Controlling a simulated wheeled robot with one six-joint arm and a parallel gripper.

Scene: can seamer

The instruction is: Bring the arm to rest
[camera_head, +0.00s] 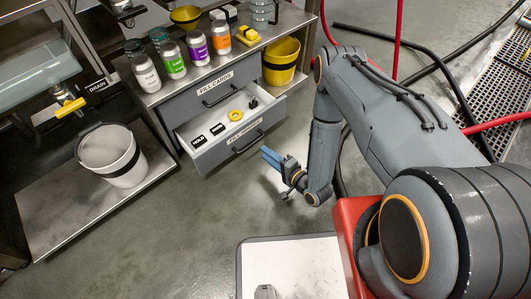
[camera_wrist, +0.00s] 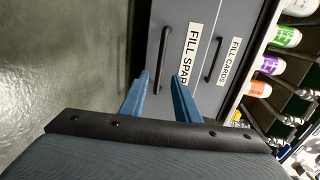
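My arm (camera_head: 325,135) reaches out from the right and bends down in the head view. My gripper (camera_head: 266,155) hangs over the floor, in front of and to the right of the open lower drawer (camera_head: 219,161). In the wrist view my gripper's two blue fingers (camera_wrist: 161,80) stand apart with nothing between them. Beyond them is a grey drawer front labelled "FILL SPAR…", its last letters hidden by a finger. I see no contact between gripper and drawer.
The open drawer holds a yellow ring (camera_head: 235,115) and small black items. Labelled bottles (camera_head: 172,60) stand on the cabinet top. A yellow bucket (camera_head: 281,62) is at the cabinet's right; a white bucket (camera_head: 112,155) is on the left shelf. Floor below the gripper is clear.

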